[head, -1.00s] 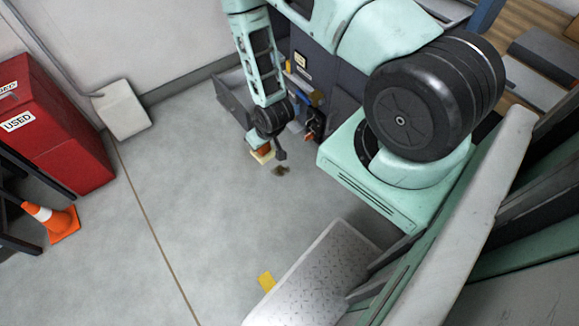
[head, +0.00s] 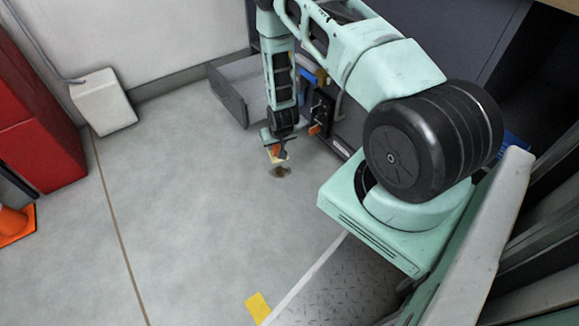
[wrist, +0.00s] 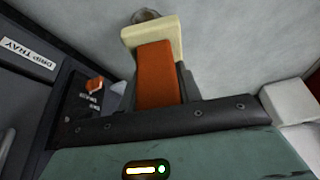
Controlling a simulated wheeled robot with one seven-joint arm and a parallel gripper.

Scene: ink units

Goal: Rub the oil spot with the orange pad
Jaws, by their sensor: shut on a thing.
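The orange pad (wrist: 156,72) is an orange block with a cream slab at its far end. In the head view it is small, at the end of my arm (head: 277,153). My gripper (wrist: 159,88) is shut on the orange part, with a dark finger on each side. The oil spot (head: 281,172) is a small dark brown patch on the grey floor, just below the pad in the head view. Its edge also shows past the cream slab in the wrist view (wrist: 145,14); the slab hides part of it. I cannot tell whether the pad touches the floor.
An open grey drawer (head: 229,97) and a dark cabinet stand close behind my gripper. A label reading "DRIP TRAY" (wrist: 28,53) shows in the wrist view. A white box (head: 103,102), red cabinet (head: 38,150) and orange cone (head: 14,224) are at left. The floor between is clear.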

